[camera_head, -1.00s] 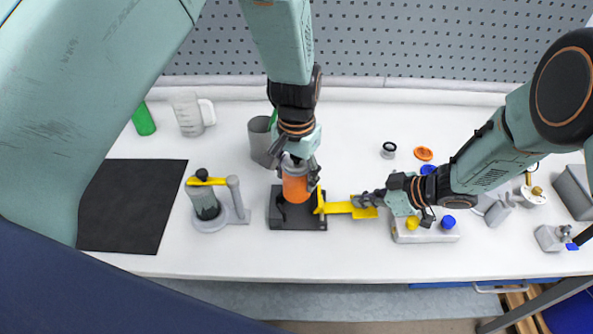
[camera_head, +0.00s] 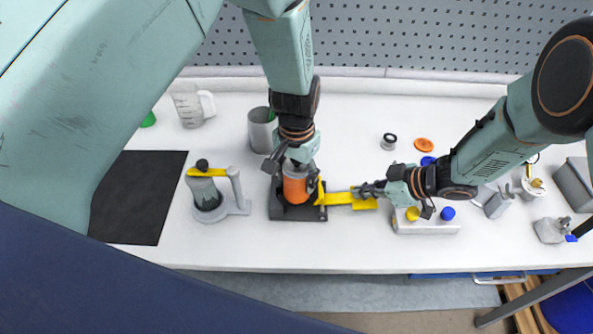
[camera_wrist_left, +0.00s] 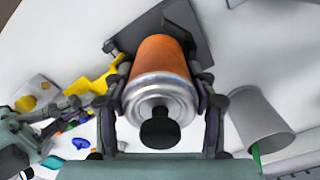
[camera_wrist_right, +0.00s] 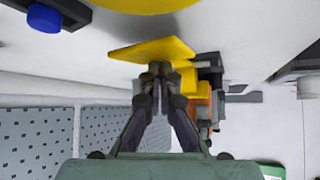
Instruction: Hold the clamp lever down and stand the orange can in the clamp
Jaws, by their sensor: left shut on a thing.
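The orange can (camera_head: 296,190) has a silver top and a black knob. It is upright at the black clamp base (camera_head: 302,214); whether it rests on the base is hidden. My left gripper (camera_head: 297,169) is shut on its upper part from above; the left wrist view shows a finger on each side of the can (camera_wrist_left: 160,60). The yellow clamp lever (camera_head: 338,198) points right from the clamp. My right gripper (camera_head: 368,190) is at the lever's outer end. In the right wrist view its fingertips (camera_wrist_right: 160,72) are together against the lever plate (camera_wrist_right: 150,48).
A grey cup (camera_head: 262,130) stands behind the clamp. A jar with a yellow handle (camera_head: 207,190) stands to the left, beside a black mat (camera_head: 135,195). A white block with yellow and blue knobs (camera_head: 425,226) lies right of the lever. The table front is clear.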

